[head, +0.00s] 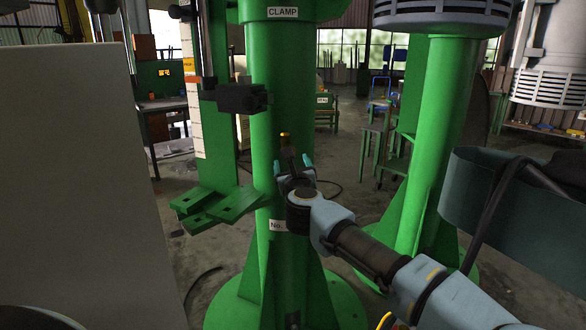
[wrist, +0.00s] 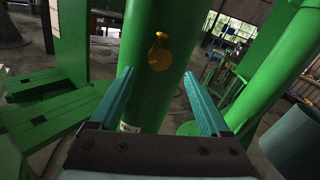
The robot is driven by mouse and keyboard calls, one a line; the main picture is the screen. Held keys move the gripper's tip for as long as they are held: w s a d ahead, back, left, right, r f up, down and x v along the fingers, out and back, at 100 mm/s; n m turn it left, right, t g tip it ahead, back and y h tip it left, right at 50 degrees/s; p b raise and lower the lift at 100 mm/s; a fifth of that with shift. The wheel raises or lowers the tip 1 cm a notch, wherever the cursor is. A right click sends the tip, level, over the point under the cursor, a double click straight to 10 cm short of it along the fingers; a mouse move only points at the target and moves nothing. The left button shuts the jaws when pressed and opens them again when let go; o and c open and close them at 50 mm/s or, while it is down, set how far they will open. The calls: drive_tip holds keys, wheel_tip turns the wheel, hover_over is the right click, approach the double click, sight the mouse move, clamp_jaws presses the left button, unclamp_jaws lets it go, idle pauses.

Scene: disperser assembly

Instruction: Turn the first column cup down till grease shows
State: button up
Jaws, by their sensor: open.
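The first column cup (wrist: 159,52) is a small yellow-orange grease cup on the front of the green column (wrist: 140,95), with a narrower top and a rounder lower part. In the head view only a small yellow piece of the cup (head: 285,136) shows above my gripper; the rest is hidden behind it. My gripper (head: 292,163) is open and empty, its teal fingers pointing at the column. In the wrist view the cup stands ahead, between and slightly above the fingertips (wrist: 158,74), apart from both. I cannot tell whether grease shows.
A dark clamp block (head: 240,98) juts out at the column's upper left. Green slotted plates (head: 222,205) stand out low on the left. A second green column (head: 430,150) rises to the right, and a grey panel (head: 80,190) fills the left side.

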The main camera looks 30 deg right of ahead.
drive_tip(key=p+v, duration=0.3)
drive_tip(key=shift+s+a+p, duration=0.15)
drive_tip(key=shift+s+p, duration=0.15)
drive_tip(key=shift+p, duration=0.05)
